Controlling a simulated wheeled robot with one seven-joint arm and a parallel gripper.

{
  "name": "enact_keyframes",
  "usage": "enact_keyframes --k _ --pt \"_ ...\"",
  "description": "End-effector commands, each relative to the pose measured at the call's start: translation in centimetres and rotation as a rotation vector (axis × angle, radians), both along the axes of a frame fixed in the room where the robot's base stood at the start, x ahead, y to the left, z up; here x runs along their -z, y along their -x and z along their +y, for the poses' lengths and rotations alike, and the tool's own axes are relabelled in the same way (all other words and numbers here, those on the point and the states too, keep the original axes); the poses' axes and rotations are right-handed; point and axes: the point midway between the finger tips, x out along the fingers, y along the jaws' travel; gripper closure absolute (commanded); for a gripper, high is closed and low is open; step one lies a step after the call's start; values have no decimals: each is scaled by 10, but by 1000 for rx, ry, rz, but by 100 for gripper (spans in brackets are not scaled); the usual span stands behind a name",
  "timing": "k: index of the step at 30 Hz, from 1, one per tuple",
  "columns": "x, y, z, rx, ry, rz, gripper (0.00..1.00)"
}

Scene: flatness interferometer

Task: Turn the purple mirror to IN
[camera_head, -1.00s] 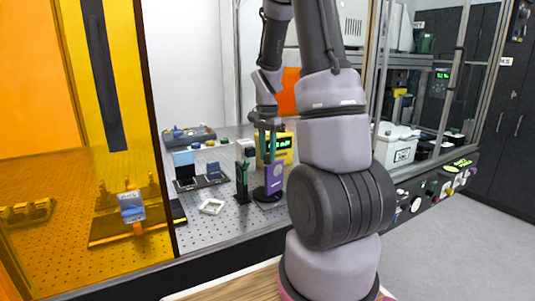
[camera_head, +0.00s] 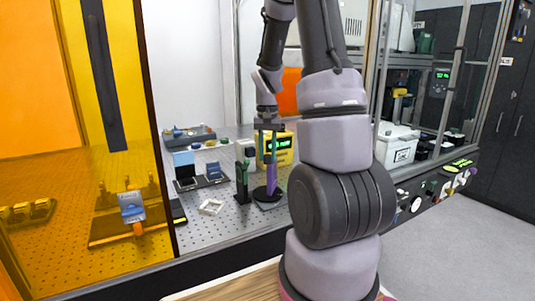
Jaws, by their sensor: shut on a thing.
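My gripper (camera_head: 268,150) points straight down from above and is shut on the top of the purple mirror. Its fingers hide the upper end of the mirror. A dark green upright mount (camera_head: 242,182) stands just left of the mirror, apart from it. I cannot read any IN mark at the mirror's base.
Dark holders with blue parts (camera_head: 186,180) stand further left. An orange transparent panel (camera_head: 90,130) closes off the left side.

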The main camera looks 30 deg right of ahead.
Motion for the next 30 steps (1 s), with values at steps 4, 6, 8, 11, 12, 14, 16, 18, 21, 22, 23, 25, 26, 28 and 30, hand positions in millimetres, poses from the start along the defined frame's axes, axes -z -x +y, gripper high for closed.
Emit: enact_keyframes --k 4,6,8,11,12,14,16,18,21,22,23,25,26,28,30 --pt "-1 -1 -1 -4 1 -4 100" --pt "-1 -1 -1 -4 1 -4 100" --pt "-1 -1 0 -4 1 -4 100" --pt "-1 -1 0 -3 1 -4 50" --pt "-1 -1 0 -3 1 -4 36" --pt "-1 -1 0 -3 2 -3 36" --pt "-1 -1 0 -2 1 -2 36" --pt "-1 -1 0 -2 1 -2 36" --pt "-1 0 0 -2 1 -2 36" --pt "-1 0 0 -2 1 -2 36" --pt "-3 -1 0 -2 1 -2 36" --pt "-9 -1 0 -2 1 -4 36" --pt "-13 -1 0 -2 1 -5 36" --pt "-25 -2 0 -1 1 -7 36" --pt "-39 -1 0 -2 2 -6 36"
